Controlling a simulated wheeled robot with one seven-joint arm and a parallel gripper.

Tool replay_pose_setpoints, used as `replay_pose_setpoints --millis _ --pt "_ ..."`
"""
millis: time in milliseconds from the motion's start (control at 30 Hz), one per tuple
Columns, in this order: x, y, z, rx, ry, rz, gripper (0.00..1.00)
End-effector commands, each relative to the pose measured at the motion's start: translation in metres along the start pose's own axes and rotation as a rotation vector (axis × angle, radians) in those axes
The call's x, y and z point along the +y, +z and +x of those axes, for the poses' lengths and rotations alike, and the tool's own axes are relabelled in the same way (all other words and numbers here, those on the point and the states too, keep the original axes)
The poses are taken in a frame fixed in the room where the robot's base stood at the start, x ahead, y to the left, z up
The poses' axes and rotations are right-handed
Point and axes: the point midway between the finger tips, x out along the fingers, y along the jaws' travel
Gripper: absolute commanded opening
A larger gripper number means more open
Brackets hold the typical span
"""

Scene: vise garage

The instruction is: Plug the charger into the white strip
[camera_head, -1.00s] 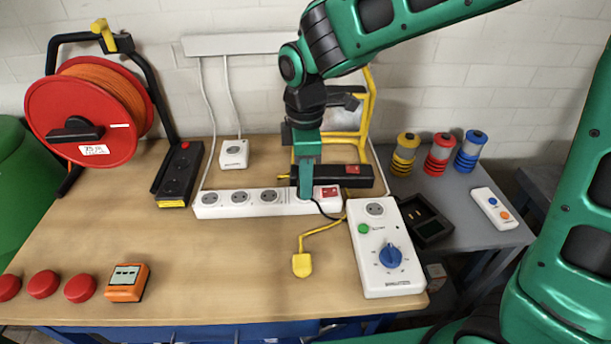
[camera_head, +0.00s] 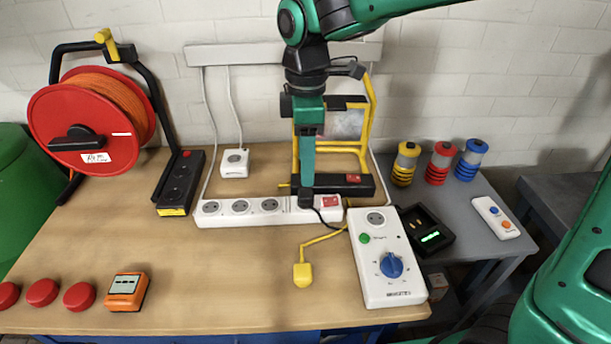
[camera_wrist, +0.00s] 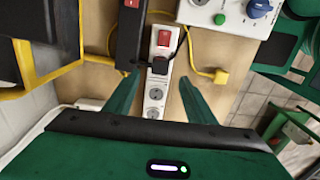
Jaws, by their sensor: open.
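The white strip (camera_head: 236,219) lies along the back of the table, with several round sockets and a red switch at its right end. The charger's black plug (camera_head: 306,199) sits in the socket beside the switch; the wrist view also shows this plug (camera_wrist: 158,67) seated in the strip (camera_wrist: 150,111). Its black cable runs right to the black charger cradle (camera_head: 432,239), which shows a green light. My gripper (camera_head: 307,182) is just above the plug, pointing down. In the wrist view its fingers (camera_wrist: 159,78) are spread on either side of the plug, apart from it.
A yellow plug (camera_head: 302,274) lies loose in front of the strip. A white box with a blue knob (camera_head: 391,284) stands right. A black strip (camera_head: 334,184) and yellow stand (camera_head: 368,110) are behind. The red cable reel (camera_head: 85,125) is left. The front middle is clear.

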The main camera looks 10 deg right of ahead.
Motion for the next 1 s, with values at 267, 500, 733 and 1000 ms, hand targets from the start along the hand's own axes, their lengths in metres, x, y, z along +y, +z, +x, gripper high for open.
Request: replay_pose_setpoints --millis 267,500,733,1000 --pt "0.001 0.0 -0.027 0.0 0.0 0.0 0.5" --pt "0.0 0.0 -0.028 -0.001 -0.001 0.0 0.5" --pt "0.002 0.016 -0.028 -0.003 0.001 0.058 0.5" --pt "-0.012 0.159 -0.019 -0.019 0.016 0.654 0.5"
